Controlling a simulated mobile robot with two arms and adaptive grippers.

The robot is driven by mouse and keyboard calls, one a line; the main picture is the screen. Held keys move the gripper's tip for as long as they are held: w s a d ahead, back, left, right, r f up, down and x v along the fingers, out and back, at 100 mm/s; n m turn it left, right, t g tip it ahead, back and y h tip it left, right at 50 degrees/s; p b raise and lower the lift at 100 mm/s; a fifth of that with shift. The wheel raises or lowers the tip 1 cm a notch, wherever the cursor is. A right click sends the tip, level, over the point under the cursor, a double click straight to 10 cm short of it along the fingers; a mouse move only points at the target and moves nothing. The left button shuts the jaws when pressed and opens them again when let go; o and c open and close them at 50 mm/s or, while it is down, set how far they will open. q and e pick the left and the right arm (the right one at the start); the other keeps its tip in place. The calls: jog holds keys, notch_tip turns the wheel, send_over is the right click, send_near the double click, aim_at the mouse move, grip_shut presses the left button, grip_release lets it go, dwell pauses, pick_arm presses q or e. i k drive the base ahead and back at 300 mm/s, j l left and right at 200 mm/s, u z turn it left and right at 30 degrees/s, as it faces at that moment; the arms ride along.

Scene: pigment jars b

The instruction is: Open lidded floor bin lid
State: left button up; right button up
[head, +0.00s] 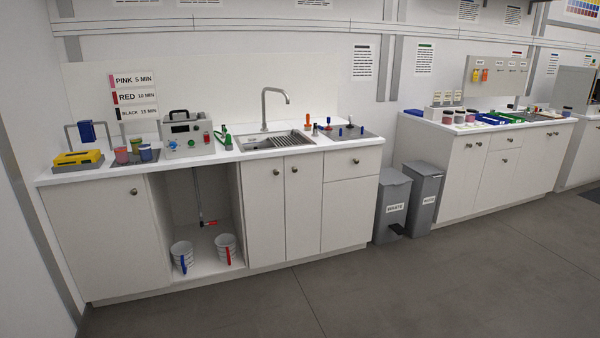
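Two grey lidded floor bins stand side by side on the floor in the gap between two white counters. The nearer bin (392,208) has a white label that seems to read "WASTE" and a dark pedal at its foot. Its flat lid (394,175) is down. The second bin (424,200) stands just to its right, with a small white label too small to read; its lid (424,168) also looks down. Neither of my grippers is in view, and nothing touches either bin.
The left counter (352,132) holds a sink, jars and a grey device; two buckets (182,256) (227,247) sit in its open bay. The right counter (480,125) holds jars and trays. The grey floor (400,290) before the bins is clear.

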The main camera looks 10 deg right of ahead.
aim_at(420, 167)
jog(key=i+l+z, duration=0.3)
jog(key=i+z, duration=0.2)
jog(key=i, duration=0.3)
jog(key=i+z, duration=0.45)
jog(key=i, duration=0.3)
jog(key=i+j+z, duration=0.3)
jog(key=i+z, duration=0.2)
jog(key=i, duration=0.3)
jog(key=i+l+z, duration=0.1)
jog(key=i+z, duration=0.15)
jog(key=i, duration=0.95)
jog(key=i+j+z, duration=0.1)
jog(key=i+z, duration=0.15)
jog(key=i, duration=0.95)
jog(key=i+u, duration=0.25)
jog(key=i, duration=0.25)
jog(key=i+l+u, duration=0.25)
jog(key=i, duration=0.25)
jog(key=i+l+u, duration=0.25)
jog(key=i, duration=0.25)
